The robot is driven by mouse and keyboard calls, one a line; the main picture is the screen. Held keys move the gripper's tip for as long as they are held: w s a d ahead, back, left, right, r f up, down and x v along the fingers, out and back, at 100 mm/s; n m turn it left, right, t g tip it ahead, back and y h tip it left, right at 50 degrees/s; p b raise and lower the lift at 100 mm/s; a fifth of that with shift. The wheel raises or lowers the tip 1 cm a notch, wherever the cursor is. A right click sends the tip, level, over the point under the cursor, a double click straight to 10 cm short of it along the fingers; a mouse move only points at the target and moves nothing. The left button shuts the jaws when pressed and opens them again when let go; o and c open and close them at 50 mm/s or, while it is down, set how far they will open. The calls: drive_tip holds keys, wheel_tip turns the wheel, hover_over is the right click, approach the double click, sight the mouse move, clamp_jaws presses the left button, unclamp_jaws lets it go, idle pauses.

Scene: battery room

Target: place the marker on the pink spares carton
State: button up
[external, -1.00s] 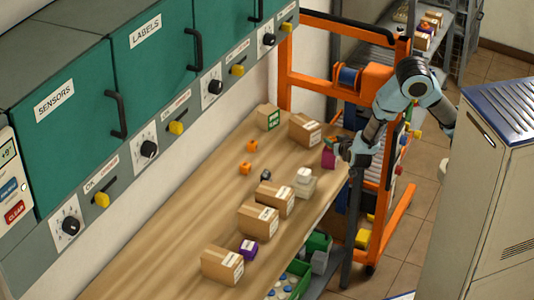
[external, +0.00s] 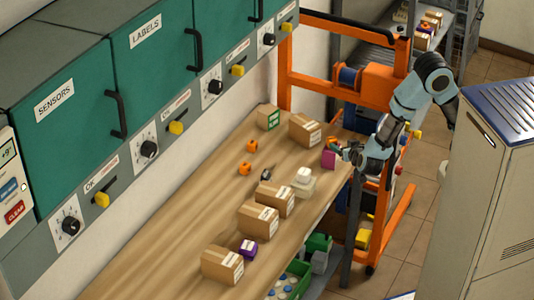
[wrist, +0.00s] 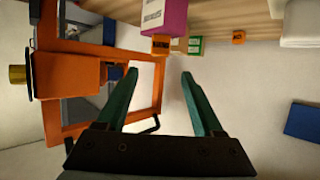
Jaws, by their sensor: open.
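The pink spares carton (external: 328,159) stands at the right edge of the wooden bench, and its labelled side shows at the top of the wrist view (wrist: 164,16). A small orange block with a dark label, seemingly the marker (wrist: 161,44), touches the carton's top; the wrist picture is upside down. In the external view, the marker (external: 333,143) is tiny and partly hidden by the gripper. My gripper (wrist: 159,72) is open, its green fingers apart with nothing between them. It points at the marker from a short distance, on the bench's right side.
Brown cartons (external: 304,130) and two orange blocks (external: 245,169) lie on the bench, with a white item (external: 304,176) nearer the front. An orange frame trolley (external: 371,85) stands beside my arm. A grey cabinet (external: 490,190) is at the right. The bench's left half is clear.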

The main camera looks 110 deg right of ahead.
drive_tip(key=w+a+f+n+t+y, duration=0.1)
drive_tip(key=w+a+n+t+y, duration=0.35)
drive_tip(key=a, duration=0.25)
drive_tip(key=w+a+n+t+y, duration=0.35)
drive_tip(key=a+n+y, duration=0.2)
drive_tip(key=a, duration=0.25)
drive_tip(key=s+a+f+n+g+y, duration=0.1)
drive_tip(key=s+a+n+g, duration=0.1)
drive_tip(key=s, duration=0.5)
drive_tip(key=s+a+f+n+g+y, duration=0.2)
drive_tip(key=s+n+g, duration=0.2)
drive_tip(key=s, duration=0.4)
drive_tip(key=shift+s+a+n, duration=0.15)
drive_tip(key=shift+s+n, duration=0.05)
drive_tip(key=shift+n, duration=0.2)
